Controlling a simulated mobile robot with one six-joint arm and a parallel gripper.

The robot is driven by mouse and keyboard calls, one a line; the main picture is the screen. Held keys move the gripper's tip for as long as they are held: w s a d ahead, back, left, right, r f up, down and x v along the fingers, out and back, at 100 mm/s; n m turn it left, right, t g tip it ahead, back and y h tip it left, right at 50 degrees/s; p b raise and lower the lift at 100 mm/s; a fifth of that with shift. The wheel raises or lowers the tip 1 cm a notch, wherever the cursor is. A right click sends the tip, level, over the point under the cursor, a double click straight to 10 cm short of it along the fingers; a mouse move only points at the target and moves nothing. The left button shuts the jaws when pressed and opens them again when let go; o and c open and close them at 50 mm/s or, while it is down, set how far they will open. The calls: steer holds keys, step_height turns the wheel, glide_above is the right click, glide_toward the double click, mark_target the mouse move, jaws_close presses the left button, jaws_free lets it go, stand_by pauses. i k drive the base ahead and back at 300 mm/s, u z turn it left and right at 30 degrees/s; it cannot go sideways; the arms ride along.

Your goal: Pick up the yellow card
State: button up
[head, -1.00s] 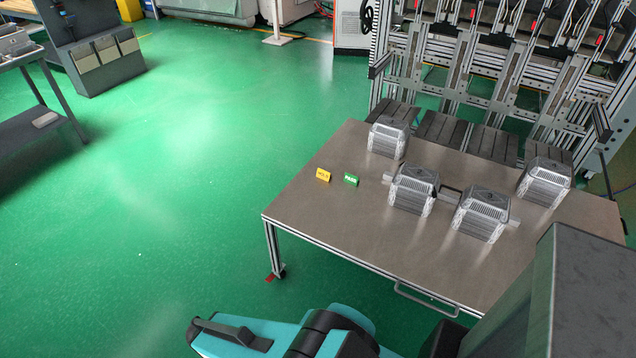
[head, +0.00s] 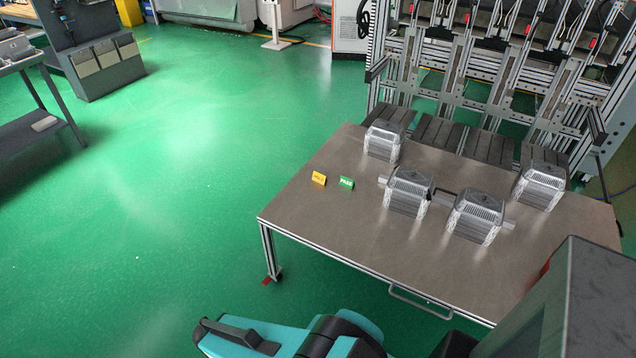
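The small yellow card (head: 319,178) stands on the left part of the metal table (head: 330,235), tilted like a tent sign, with dark lettering too small to read surely. A green card (head: 346,183) stands just to its right, a small gap apart. My gripper is not visible in the head view. Only teal and black parts of my own arm show at the bottom, well short of the yellow card. Nothing touches or covers the yellow card.
Several foil trays in stacks (head: 408,190) stand on the middle and right of the table, some with grey blocks beside them. The table's left and front areas are bare. A metal rack (head: 480,90) stands behind the table. Green floor lies open at left.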

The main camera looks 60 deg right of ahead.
mark_target(320, 178)
steer(key=z, duration=0.05)
steer(key=i, duration=0.95)
steer(key=u, duration=0.05)
